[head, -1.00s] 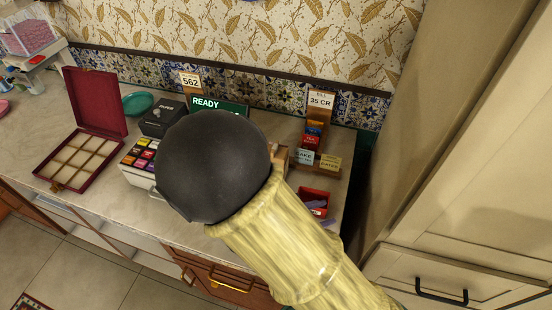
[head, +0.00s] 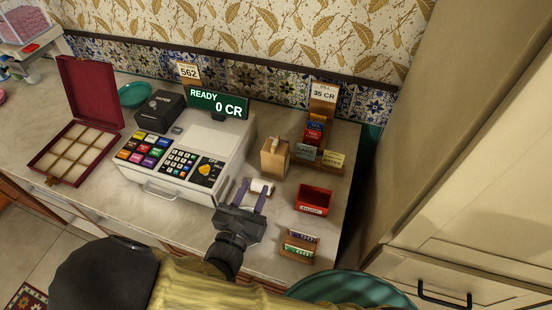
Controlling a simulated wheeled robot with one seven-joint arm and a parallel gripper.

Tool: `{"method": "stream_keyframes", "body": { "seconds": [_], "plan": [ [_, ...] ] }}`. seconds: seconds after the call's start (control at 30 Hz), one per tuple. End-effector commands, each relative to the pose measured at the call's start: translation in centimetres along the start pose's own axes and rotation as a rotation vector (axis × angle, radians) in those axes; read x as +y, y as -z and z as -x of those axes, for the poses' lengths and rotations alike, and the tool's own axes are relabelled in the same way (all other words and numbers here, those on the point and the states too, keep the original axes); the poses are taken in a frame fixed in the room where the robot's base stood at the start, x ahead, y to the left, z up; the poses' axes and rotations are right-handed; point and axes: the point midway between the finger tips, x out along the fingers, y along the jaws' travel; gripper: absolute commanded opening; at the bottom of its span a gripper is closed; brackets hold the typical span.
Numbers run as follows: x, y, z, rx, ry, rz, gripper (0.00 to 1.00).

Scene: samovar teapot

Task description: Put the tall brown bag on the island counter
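The tall brown bag (head: 274,159) stands upright on the stone counter (head: 340,165), just right of the cash register, with a lighter piece at its top. My gripper (head: 254,187) is low over the counter in front of the bag, its two purple fingers spread apart and pointing toward it. The fingers look short of the bag and hold nothing that I can make out. A small white item (head: 262,186) lies near the fingertips, partly hidden. I cannot identify a separate island counter in this view.
The cash register (head: 190,150) stands close on the left. On the right are a tea and cake display (head: 312,150), a red tray (head: 314,199) and a small card holder (head: 300,245). An open red box (head: 75,150) is farther left. A tall cabinet (head: 450,170) bounds the right.

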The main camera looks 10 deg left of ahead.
Motion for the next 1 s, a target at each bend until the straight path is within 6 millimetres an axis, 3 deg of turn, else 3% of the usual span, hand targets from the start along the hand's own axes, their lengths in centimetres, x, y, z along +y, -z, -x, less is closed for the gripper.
{"method": "stream_keyframes", "body": {
  "seconds": [0.6,1.0],
  "plan": [
    [-0.3,-0.1,-10.6,-0.001,0.009,0.0,0.35],
    [-0.3,0.0,-11.4,0.0,0.007,0.0,0.35]
  ]
}}
